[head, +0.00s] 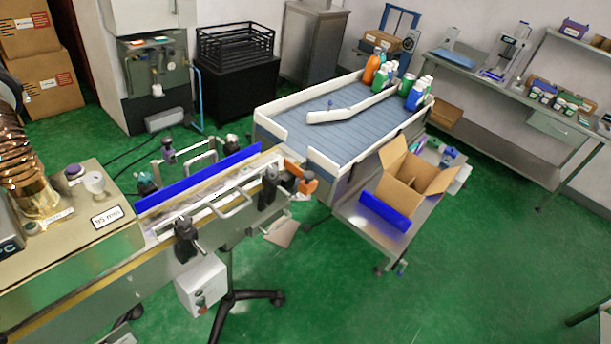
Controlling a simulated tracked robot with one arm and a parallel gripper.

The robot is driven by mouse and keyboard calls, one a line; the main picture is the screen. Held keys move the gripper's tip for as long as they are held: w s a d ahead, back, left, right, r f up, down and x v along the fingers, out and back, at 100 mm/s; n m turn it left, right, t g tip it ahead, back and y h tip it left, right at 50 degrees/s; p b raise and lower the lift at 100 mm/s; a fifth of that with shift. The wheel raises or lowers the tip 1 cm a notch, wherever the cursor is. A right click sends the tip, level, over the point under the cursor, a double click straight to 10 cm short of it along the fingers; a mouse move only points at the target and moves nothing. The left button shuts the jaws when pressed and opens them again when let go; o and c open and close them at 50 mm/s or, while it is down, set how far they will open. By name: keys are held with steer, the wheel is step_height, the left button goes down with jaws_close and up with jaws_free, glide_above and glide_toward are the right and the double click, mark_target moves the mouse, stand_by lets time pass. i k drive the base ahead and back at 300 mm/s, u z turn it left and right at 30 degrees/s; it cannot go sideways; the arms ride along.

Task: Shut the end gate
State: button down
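A narrow conveyor (163,234) runs from the sleeve machine at the left towards the middle, with a blue guide strip (200,180) along its far side. At its right end is a small orange part (308,184), beside black clamps and a white bracket. This may be the end gate, but it is small and partly hidden, and I cannot tell how far open it stands. My gripper is not in view.
A blue-grey accumulation table (335,128) with white rails and several bottles stands past the conveyor end. An open carton (408,183) sits on a low steel bench (362,236). A white control box (203,285) hangs below the conveyor. Green floor at the lower right is clear.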

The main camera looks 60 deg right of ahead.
mark_target(308, 185)
steer(key=k, duration=1.3)
steer(key=z, duration=0.65)
steer(key=i, duration=1.75)
steer(key=u, duration=0.55)
